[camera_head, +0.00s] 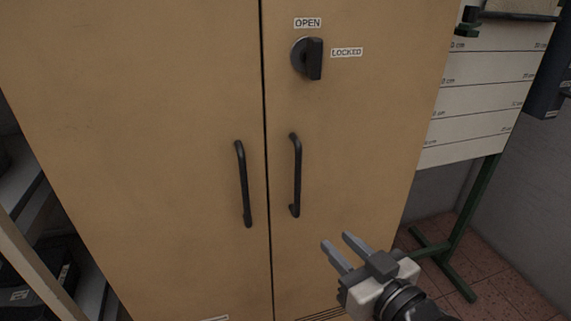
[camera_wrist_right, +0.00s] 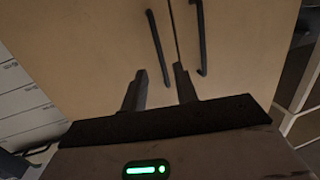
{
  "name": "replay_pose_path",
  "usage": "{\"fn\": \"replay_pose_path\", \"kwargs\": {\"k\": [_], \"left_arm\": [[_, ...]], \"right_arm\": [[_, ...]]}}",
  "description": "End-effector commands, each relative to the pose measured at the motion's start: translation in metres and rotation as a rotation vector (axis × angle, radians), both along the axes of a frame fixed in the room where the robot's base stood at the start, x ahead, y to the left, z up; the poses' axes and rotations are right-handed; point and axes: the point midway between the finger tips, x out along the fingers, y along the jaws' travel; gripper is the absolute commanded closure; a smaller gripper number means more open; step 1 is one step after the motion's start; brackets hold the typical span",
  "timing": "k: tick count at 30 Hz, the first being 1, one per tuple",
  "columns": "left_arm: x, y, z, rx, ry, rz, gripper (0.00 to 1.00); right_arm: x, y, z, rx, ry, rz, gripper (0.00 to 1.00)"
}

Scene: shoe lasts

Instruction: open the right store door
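The right store door (camera_head: 350,150) is a tan panel and looks shut, with a thin dark seam between it and the left door (camera_head: 150,120). Its black bar handle (camera_head: 297,175) stands upright beside the seam; in the right wrist view the same handle (camera_wrist_right: 158,48) shows left of the seam. My left gripper is out of view.
The left door has its own black handle (camera_head: 243,184) close to the right one. A white board with a green stand (camera_head: 475,230) is at the right. Shelves (camera_head: 30,190) with dark items are at the left. Tiled floor (camera_head: 510,285) shows at lower right.

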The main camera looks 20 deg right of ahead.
Motion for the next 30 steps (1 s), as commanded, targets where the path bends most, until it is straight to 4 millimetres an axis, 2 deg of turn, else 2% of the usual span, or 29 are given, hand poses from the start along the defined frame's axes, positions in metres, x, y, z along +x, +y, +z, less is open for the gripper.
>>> {"fn": "replay_pose_path", "kwargs": {"k": [1,4,8,24,30], "left_arm": [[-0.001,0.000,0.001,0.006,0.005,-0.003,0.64],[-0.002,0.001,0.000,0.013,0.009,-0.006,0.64],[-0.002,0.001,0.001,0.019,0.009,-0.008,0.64],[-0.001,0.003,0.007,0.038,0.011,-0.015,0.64],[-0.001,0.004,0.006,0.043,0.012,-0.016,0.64]], "right_arm": [[0.004,-0.003,0.024,-0.001,-0.053,-0.001,0.71],[0.010,-0.005,0.042,0.002,-0.099,0.000,0.71],[0.026,-0.001,0.044,0.003,-0.105,0.001,0.71],[0.134,0.025,0.043,0.003,-0.100,0.003,0.71],[0.156,0.030,0.041,0.003,-0.099,0.002,0.71]]}}
